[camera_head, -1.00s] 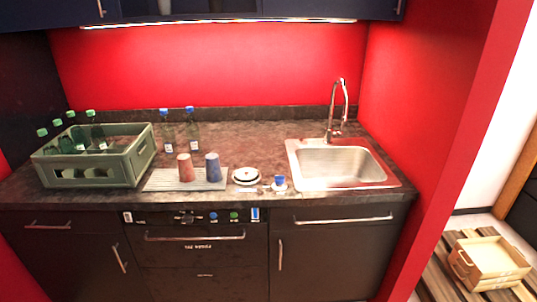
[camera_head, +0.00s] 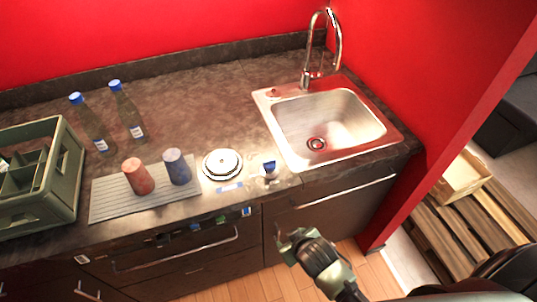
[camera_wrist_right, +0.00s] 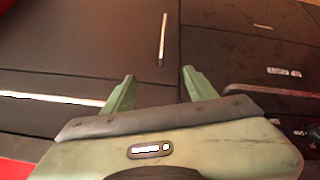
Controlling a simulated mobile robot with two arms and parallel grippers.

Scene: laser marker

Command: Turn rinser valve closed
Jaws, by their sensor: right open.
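A round white glass rinser (camera_head: 222,163) is set in the dark countertop left of the sink. A small blue-handled valve (camera_head: 269,168) stands just right of it, near the counter's front edge. It is too small to tell which way its handle is turned. My right gripper (camera_head: 288,242) is below and in front of the counter edge, apart from the valve. In the right wrist view its two green fingers (camera_wrist_right: 158,84) are spread with nothing between them, facing dark cabinet fronts. My left gripper is not in view.
A steel sink (camera_head: 275,117) with a tall faucet (camera_head: 308,60) lies to the right. A ribbed mat (camera_head: 110,205) holds a red cup (camera_head: 138,176) and a blue cup (camera_head: 177,167). Two bottles and a green crate (camera_head: 62,190) stand at left. A wooden pallet lies at right.

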